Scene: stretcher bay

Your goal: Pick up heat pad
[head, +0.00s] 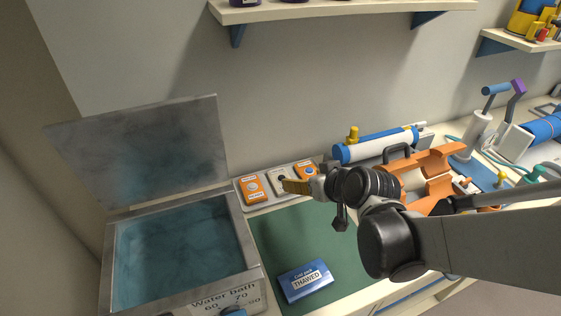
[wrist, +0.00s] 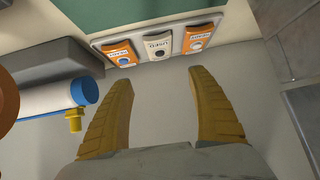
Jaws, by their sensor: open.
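Two orange pads and one pale pad lie side by side on a grey tray (head: 261,206) against the back wall. In the head view, one orange pad (head: 251,196) is on the left and the pale pad (head: 277,187) in the middle. The other orange pad (head: 305,171) is on the right, partly hidden by my gripper (head: 285,185). In the wrist view, the orange pads (wrist: 197,33) (wrist: 121,58) flank the pale pad (wrist: 157,33), whose label seems to read "USED". My gripper (wrist: 163,82) is open and empty, its yellow fingers apart from the pads.
A water bath (head: 243,228) with a raised lid (head: 150,150) stands left. A blue "THAWED" pack (head: 305,281) lies on the green mat (head: 285,235). A blue-white cylinder (head: 375,146) and orange equipment (head: 440,163) stand right; a shelf (head: 340,8) is above.

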